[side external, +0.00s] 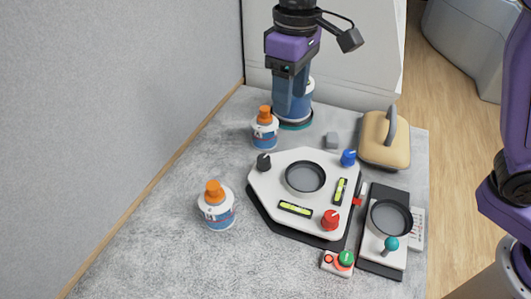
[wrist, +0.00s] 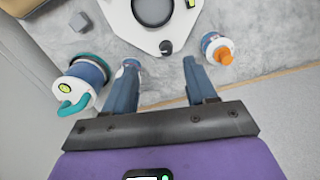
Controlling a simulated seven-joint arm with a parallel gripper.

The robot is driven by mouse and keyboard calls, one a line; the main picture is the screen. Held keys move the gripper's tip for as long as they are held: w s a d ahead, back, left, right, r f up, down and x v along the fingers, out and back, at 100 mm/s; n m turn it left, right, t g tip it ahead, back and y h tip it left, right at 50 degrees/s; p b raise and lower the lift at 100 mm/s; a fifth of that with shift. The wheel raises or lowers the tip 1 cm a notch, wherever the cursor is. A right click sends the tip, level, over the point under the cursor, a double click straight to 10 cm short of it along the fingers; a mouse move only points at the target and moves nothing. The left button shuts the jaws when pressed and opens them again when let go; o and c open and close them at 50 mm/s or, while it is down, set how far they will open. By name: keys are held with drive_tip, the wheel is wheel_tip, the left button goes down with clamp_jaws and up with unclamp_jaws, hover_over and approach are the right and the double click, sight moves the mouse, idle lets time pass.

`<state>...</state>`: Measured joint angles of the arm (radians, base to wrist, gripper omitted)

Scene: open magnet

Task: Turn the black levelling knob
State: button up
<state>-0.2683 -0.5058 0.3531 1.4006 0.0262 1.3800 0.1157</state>
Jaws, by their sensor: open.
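The black levelling knob (side external: 263,161) stands on the far left corner of the white platform (side external: 285,160). In the wrist view the knob (wrist: 166,47) shows just beyond and between my fingertips, at the platform's near corner (wrist: 150,38). My gripper (side external: 291,105) hangs at the back of the table, behind the knob and in front of a blue jar in the side view. In the wrist view my gripper (wrist: 162,64) has its two fingers wide apart with nothing held between them. The knob is not touched.
An orange-capped bottle (side external: 264,132) stands close behind the knob; another (side external: 217,208) stands left of the platform. The blue jar with teal handle (wrist: 85,78) is left of my fingers. A grey cube (side external: 332,140) and tan case (side external: 384,140) lie right. The front left table is clear.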

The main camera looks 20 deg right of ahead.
sight(265, 159)
drive_tip(key=w+a, duration=0.3)
drive_tip(key=shift+m, duration=0.4)
drive_tip(key=f, duration=1.7)
drive_tip(key=shift+s+a, duration=0.2)
drive_tip(key=shift+a, duration=0.05)
drive_tip(key=shift+c, duration=0.3)
drive_tip(key=shift+r, duration=0.1)
clamp_jaws()
